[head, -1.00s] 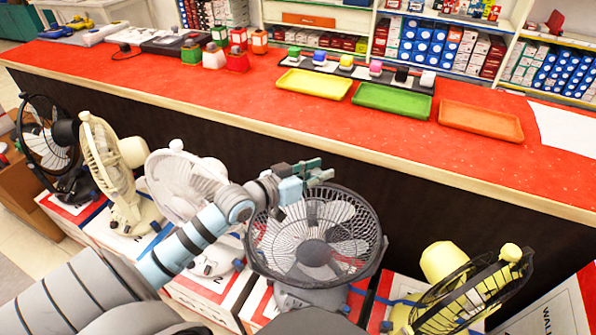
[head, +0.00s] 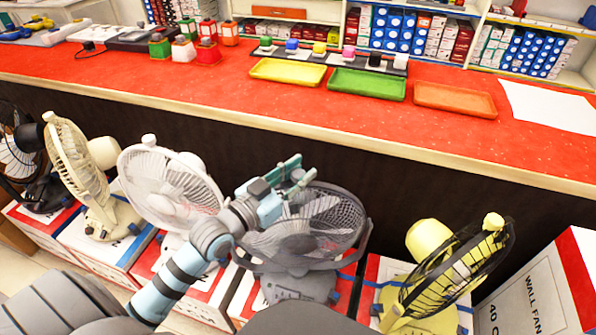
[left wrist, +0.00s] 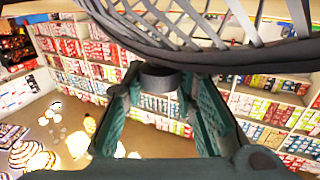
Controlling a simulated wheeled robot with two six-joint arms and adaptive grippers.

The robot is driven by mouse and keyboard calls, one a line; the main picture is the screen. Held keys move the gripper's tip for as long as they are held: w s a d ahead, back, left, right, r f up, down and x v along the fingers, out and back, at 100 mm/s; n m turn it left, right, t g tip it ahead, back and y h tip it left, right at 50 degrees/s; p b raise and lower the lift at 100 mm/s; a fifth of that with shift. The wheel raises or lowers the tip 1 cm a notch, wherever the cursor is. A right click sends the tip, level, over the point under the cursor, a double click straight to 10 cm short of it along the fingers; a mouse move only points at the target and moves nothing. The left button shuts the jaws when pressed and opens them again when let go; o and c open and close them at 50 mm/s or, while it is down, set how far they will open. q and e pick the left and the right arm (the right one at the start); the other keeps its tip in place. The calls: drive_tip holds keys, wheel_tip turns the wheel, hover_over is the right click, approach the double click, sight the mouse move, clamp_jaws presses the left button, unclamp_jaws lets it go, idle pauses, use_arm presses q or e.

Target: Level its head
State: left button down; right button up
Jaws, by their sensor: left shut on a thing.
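The grey fan (head: 335,222) stands on a box in the middle of the row in the head view. Its round head is tilted, with the caged face angled up and away to the back. My left gripper (head: 294,174) is at the top edge of that head. In the left wrist view its two green fingers (left wrist: 160,95) are closed on a short dark knob (left wrist: 158,76) under the cage rim (left wrist: 205,55). The knob is hidden by the fingers in the head view. My right gripper is not in view.
A white fan (head: 165,185) stands close left of my arm, with a cream fan (head: 80,160) and a black fan beyond. A yellow fan (head: 440,280) stands right. The red-topped counter (head: 300,115) with trays runs behind.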

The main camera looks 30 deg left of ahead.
use_arm(q)
drive_tip(key=c, duration=1.3)
unclamp_jaws()
drive_tip(key=shift+s+f, duration=0.1)
drive_tip(key=shift+d, duration=0.1)
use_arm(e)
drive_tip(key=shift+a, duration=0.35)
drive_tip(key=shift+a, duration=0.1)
use_arm(q)
wheel_tip(320, 180, up, 10)
drive_tip(key=shift+r, duration=0.1)
